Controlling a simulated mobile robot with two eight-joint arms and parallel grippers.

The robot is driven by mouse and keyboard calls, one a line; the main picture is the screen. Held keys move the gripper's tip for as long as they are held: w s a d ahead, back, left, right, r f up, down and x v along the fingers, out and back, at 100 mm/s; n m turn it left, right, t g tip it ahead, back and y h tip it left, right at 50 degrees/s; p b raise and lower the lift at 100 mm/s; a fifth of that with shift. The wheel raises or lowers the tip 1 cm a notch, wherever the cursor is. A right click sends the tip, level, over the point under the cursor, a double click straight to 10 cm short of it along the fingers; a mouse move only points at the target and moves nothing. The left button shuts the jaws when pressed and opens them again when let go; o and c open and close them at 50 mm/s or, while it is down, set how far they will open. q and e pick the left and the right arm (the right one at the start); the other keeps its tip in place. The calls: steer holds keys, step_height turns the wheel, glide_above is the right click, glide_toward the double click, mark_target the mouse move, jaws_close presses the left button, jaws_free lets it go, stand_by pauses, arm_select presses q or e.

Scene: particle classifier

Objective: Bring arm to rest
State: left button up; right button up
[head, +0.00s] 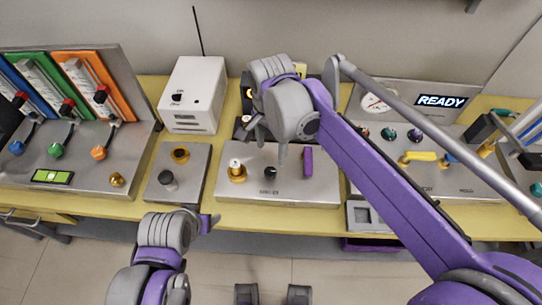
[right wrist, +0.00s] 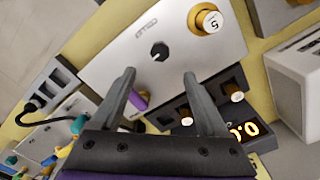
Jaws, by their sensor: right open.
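My right arm, purple and grey, reaches in from the lower right of the head view over the bench. Its right gripper (head: 268,142) hangs above the back of a metal panel (head: 265,190). In the right wrist view the gripper's two dark fingers (right wrist: 159,76) are spread apart with nothing between them. Beyond them lie the panel's black knob (right wrist: 159,51) and a purple part (right wrist: 138,100), partly hidden by one finger. My left arm is folded at the lower left of the head view. Its left gripper (head: 208,222) is small and mostly hidden, before the bench edge.
A white box (head: 194,95) with an antenna stands at the back. A console with coloured sliders (head: 78,95) is at left. A console with a READY display (head: 441,101) is at right, partly behind my arm. A brass-capped knob (head: 237,171) rises from the panel. The floor in front is clear.

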steer(key=shift+r, duration=0.6)
steer(key=s+d+f+n+t+p, duration=0.1)
steer(key=s+d+f+n+t, duration=0.1)
steer(key=s+d, duration=0.5)
steer(key=s+d+f+n+t+p, duration=0.1)
steer(key=s+d+f+n+t, duration=0.2)
steer(key=d, duration=0.9)
steer(key=s+f+n, duration=0.2)
steer(key=s+n, duration=0.1)
steer(key=s, duration=0.1)
steer(key=shift+f+n, duration=0.2)
steer(key=shift+n, duration=0.1)
stand_by(1.3)
